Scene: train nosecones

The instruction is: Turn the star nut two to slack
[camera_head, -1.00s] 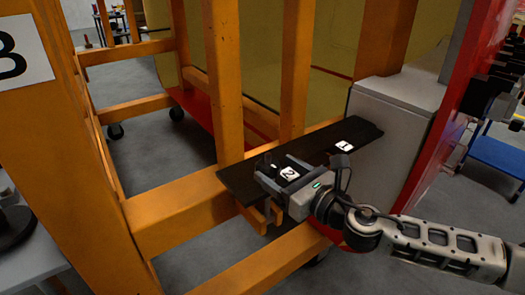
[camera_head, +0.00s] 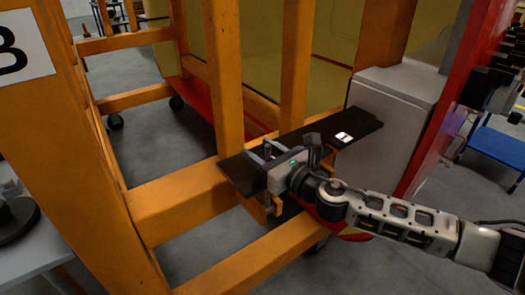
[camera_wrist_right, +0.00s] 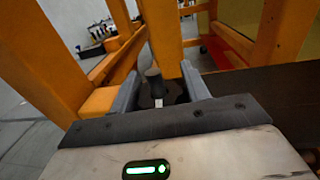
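A dark board (camera_head: 238,174) lies along the orange frame, with a white label "1" (camera_head: 343,137) near its right end. My right gripper (camera_head: 266,152) is over the left part of the board, fingers apart. In the right wrist view a dark upright knob or stud (camera_wrist_right: 155,86), perhaps star nut two, stands between the fingers of the right gripper (camera_wrist_right: 160,80), with gaps visible on both sides. A small white patch (camera_wrist_right: 158,103) shows below it. Its star shape cannot be made out, and label "2" is hidden in the head view. My left gripper is not in view.
Orange posts (camera_head: 224,75) and beams rise close behind the board. A grey box (camera_head: 395,100) stands at the board's right end, beside a red panel (camera_head: 470,80). A blue stool or cart (camera_head: 500,150) is at the far right.

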